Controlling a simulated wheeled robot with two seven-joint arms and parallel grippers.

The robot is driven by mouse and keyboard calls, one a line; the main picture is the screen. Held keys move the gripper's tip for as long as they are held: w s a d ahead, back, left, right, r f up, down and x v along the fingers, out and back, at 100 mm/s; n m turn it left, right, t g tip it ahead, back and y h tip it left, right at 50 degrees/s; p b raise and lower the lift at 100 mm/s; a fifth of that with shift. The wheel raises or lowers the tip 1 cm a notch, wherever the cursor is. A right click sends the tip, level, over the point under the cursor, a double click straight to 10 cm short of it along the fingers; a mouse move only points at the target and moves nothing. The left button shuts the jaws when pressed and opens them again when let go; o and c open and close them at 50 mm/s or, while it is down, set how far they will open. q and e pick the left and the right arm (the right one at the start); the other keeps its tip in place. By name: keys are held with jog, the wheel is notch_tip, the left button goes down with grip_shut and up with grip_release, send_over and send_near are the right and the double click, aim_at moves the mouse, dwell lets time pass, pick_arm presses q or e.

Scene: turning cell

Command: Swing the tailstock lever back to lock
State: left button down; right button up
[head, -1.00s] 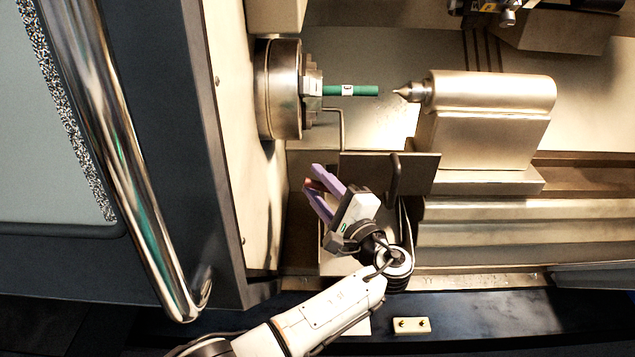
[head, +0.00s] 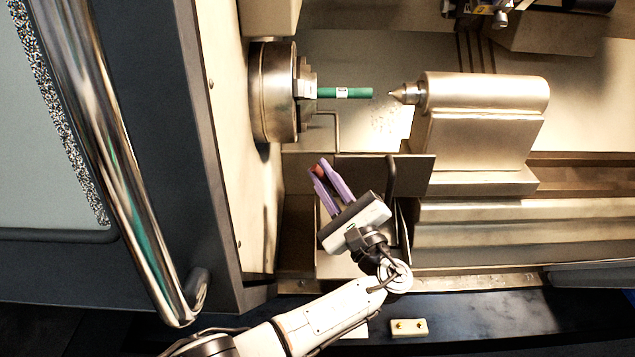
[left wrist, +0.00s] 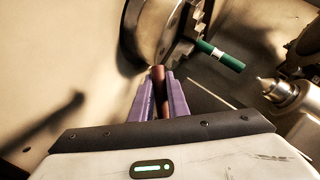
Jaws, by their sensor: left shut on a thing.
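My left gripper (head: 325,172) reaches up from the bottom of the head view, with its two purple fingers pointing up and left below the chuck. It is shut on a reddish-brown handle (head: 318,170), which also shows as a short rod between the fingers in the left wrist view (left wrist: 158,88). I cannot tell what the handle is joined to. The metal tailstock (head: 485,93) stands at right, its pointed centre (head: 402,94) facing left. A dark, bent upright bar (head: 391,175) stands right of the fingers. My right gripper is not in view.
A chuck (head: 273,92) at left holds a green bar (head: 345,92), with a gap between bar and centre. A dark plate (head: 415,175) lies below them. A chrome door handle (head: 125,165) runs down the left. A small block (head: 409,328) sits on the front ledge.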

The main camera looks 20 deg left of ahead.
pick_arm(q)
jog(key=c, duration=1.7)
grip_release()
